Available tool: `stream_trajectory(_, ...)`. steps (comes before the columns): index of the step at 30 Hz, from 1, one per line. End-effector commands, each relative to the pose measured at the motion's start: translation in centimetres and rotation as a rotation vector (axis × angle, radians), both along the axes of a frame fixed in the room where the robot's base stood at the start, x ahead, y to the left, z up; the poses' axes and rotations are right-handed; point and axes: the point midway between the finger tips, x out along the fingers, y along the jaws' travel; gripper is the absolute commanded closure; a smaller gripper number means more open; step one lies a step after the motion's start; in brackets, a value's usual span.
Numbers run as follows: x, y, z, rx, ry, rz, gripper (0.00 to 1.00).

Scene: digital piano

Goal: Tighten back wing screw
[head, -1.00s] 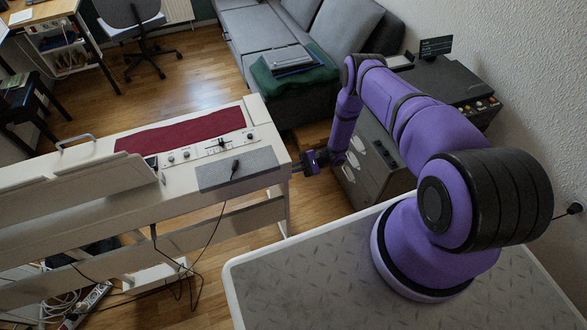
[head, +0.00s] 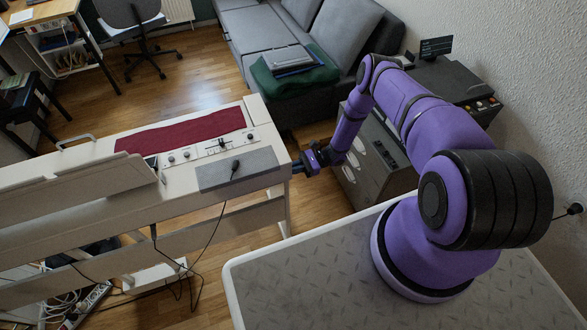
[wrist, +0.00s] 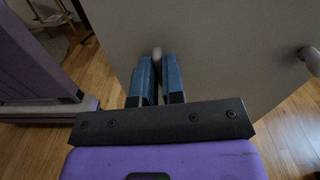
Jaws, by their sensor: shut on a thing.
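The white digital piano (head: 262,112) stands left of my arm, its end panel facing my gripper. My gripper (head: 299,166) is at this end panel, low beside the near corner. In the wrist view its two blue fingers (wrist: 158,68) point at the pale panel (wrist: 225,40) and are shut on a small grey rounded screw head (wrist: 157,51). Only the tip of that head shows between the fingers; its wings and thread are hidden.
A grey box (head: 238,169) with a cable lies on the piano near its end. A dark cabinet (head: 372,165) stands right behind my forearm. A grey sofa (head: 262,50) is at the back. Wooden floor is open beyond the piano.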

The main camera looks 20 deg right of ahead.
Motion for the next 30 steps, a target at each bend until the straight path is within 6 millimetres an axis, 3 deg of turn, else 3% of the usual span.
stream_trajectory(30,0.43,-0.07,-0.10,-0.001,0.961,-0.002,1.00)
